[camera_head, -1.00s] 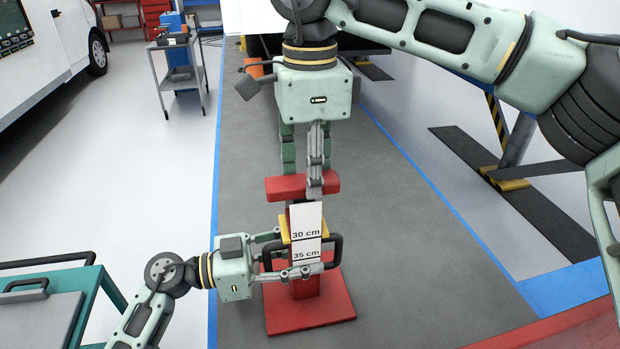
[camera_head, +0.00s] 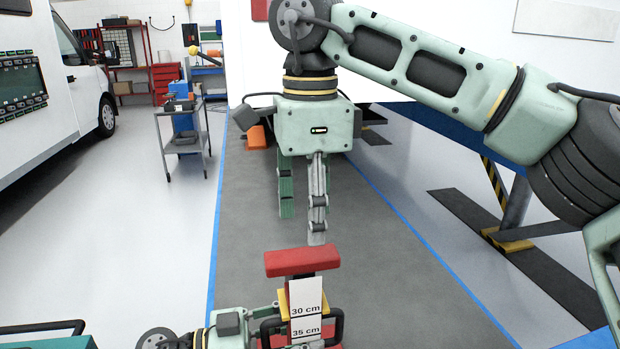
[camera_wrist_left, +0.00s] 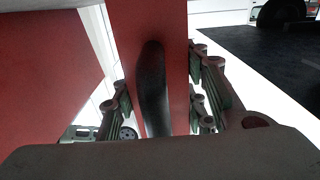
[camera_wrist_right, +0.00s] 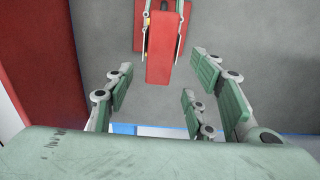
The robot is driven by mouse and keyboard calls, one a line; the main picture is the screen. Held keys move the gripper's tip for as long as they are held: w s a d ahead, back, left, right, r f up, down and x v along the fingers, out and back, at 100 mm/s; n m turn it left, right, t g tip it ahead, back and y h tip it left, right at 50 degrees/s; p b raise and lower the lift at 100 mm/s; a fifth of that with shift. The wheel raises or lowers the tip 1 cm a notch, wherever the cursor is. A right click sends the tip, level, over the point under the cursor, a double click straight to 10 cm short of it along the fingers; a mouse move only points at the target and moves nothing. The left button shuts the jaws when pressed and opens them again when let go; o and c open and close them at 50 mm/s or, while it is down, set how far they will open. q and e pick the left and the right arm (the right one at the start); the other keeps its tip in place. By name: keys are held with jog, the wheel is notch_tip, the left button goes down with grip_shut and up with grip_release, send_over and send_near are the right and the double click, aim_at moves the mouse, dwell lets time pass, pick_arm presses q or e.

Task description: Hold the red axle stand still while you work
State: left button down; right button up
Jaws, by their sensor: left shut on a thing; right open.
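The red axle stand (camera_head: 302,261) stands on the grey floor strip, with a flat red top, a height label marked 30 cm and 35 cm (camera_head: 306,310), a yellow part and a black handle (camera_head: 338,325). Its lower part is cut off in the head view. My left gripper (camera_head: 303,327) is shut on the black handle, which shows between its fingers in the left wrist view (camera_wrist_left: 153,90), before the red post. My right gripper (camera_head: 301,226) is open and empty, pointing down above and behind the red top. In the right wrist view the stand (camera_wrist_right: 160,62) lies beyond the open fingers.
A grey tool trolley (camera_head: 183,140) stands at back left, near a white van (camera_head: 60,90). A lift post with a yellow-black base (camera_head: 510,240) stands at right. A green cart edge (camera_head: 50,342) is at lower left. The grey strip around the stand looks clear.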

notch_tip(320, 180, up, 6)
jog(key=shift+r, duration=0.15)
pick_arm(q)
jog(key=shift+s+f, duration=0.1)
jog(key=c, duration=1)
grip_release()
